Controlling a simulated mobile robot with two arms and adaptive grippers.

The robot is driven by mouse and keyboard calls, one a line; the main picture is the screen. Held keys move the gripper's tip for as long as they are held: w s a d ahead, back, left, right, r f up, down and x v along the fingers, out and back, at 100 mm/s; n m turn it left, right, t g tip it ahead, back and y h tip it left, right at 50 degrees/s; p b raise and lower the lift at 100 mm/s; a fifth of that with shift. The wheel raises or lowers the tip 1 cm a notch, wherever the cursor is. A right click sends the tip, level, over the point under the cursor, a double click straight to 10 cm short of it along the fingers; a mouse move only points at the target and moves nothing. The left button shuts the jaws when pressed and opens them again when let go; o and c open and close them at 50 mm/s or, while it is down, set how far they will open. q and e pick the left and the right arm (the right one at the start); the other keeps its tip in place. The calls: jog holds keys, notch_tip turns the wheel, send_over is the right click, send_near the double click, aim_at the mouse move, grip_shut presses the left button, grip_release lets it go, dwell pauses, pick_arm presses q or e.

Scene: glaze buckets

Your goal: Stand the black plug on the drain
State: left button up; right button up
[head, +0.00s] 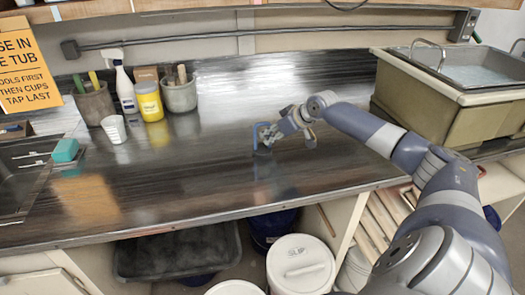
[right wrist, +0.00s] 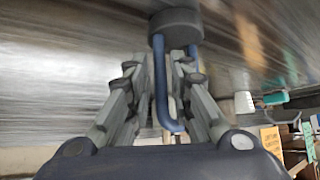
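The black plug (head: 262,150) is a dark round disc with a blue loop handle (head: 256,134). It is at the middle of the dark counter, low over or on the surface; I cannot tell which. In the right wrist view the plug (right wrist: 176,22) is beyond my fingertips, with the loop running back between the fingers. My right gripper (head: 268,136) is at the handle; its fingers (right wrist: 160,62) are drawn close around one leg of the loop and look shut on it. My left gripper is not in view. No drain is visible; the basin floors are hidden.
A tub with water (head: 450,105) stands at the right end. A sink (head: 22,178) is at the left, beside a teal sponge (head: 65,150). Pots, a spray bottle (head: 124,88), a yellow jar (head: 149,102) and a white cup (head: 114,129) stand back left. The front counter is clear.

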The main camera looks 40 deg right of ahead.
jog(key=shift+w+f, duration=0.5)
grip_shut()
jog(key=shift+r, duration=0.1)
jog(key=shift+r, duration=0.1)
